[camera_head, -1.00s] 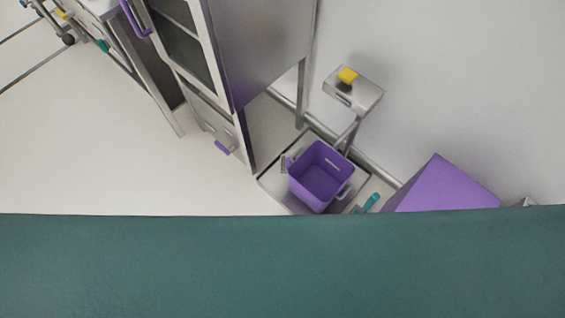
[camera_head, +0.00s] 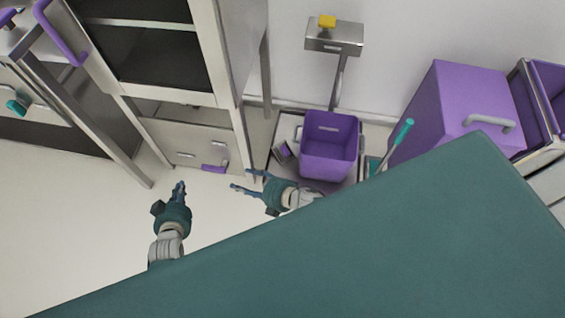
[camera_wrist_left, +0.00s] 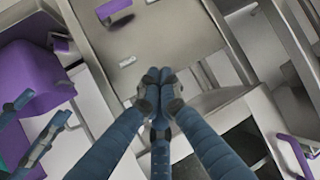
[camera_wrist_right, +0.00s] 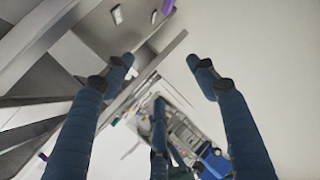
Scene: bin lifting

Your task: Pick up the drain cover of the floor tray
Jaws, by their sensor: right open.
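The grey floor tray (camera_head: 270,172) lies on the floor under the wall unit, with a purple bin (camera_head: 330,148) standing in it. I cannot make out a drain cover; the bin and my right arm hide part of the tray. My left gripper (camera_head: 180,188) is over the floor left of the tray, its fingers together and empty in the left wrist view (camera_wrist_left: 157,78). My right gripper (camera_head: 242,181) is at the tray's left side and points left. Its fingers are spread and empty in the right wrist view (camera_wrist_right: 160,68).
A metal cabinet (camera_head: 190,140) with a purple handle stands behind my grippers. A small dark box (camera_head: 283,152) is in the tray's left part. A teal-handled tool (camera_head: 402,132) and a large purple container (camera_head: 440,110) are to the right. The floor at left is clear.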

